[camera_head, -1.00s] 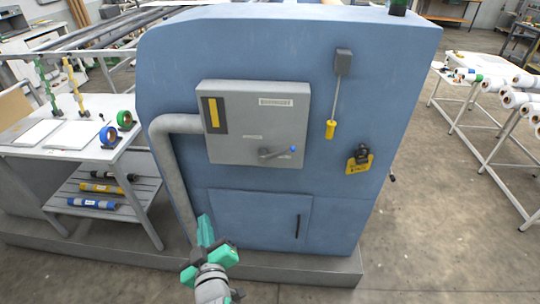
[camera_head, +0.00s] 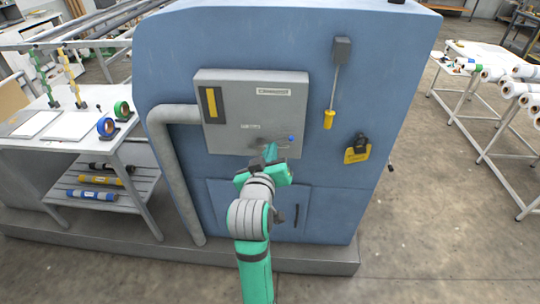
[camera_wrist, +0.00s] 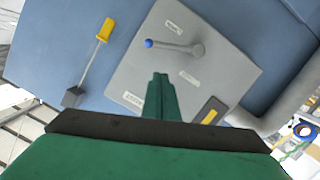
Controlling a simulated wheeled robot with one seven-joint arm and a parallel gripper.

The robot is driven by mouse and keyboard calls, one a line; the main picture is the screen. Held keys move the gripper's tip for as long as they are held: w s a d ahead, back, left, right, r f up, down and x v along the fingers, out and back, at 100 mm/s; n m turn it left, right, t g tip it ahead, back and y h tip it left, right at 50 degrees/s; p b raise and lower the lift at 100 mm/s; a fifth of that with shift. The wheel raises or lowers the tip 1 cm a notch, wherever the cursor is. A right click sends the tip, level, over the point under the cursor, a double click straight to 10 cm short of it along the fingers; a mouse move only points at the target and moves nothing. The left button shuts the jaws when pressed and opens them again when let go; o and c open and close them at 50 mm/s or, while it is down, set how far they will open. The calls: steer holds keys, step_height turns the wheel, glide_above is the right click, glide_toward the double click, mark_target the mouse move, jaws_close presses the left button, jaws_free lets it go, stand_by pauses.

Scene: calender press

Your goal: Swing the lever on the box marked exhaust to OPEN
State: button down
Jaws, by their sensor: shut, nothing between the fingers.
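The grey box (camera_head: 282,105) is mounted on the blue machine housing, with a label plate (camera_head: 284,92) near its top that is too small to read for sure. Its lever has a blue knob (camera_head: 291,138) at the right end and lies roughly level; my gripper partly hides it in the head view. In the wrist view the lever (camera_wrist: 176,46) shows whole, with a small label above it and another below it. My gripper (camera_head: 270,150) is shut and empty, just in front of the lower part of the box. In the wrist view its fingertips (camera_wrist: 160,78) point toward the lever, apparently short of it.
A grey pipe (camera_head: 163,160) runs down from the box's left side. A yellow-handled pull (camera_head: 328,119) hangs to the right, above a yellow tag with a black lock (camera_head: 357,151). A white table (camera_head: 75,148) stands left; roll racks (camera_head: 480,110) stand right.

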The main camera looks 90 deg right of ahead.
steer(key=s+d+f, duration=0.2)
steer(key=d+f, duration=0.2)
steer(key=d, duration=0.3)
steer(key=shift+d, duration=0.25)
steer(key=shift+w, duration=0.1)
steer(key=f+m, duration=0.1)
steer(key=s+f+m, duration=0.1)
steer(key=shift+s+m+t, duration=0.3)
steer(key=shift+t, duration=0.1)
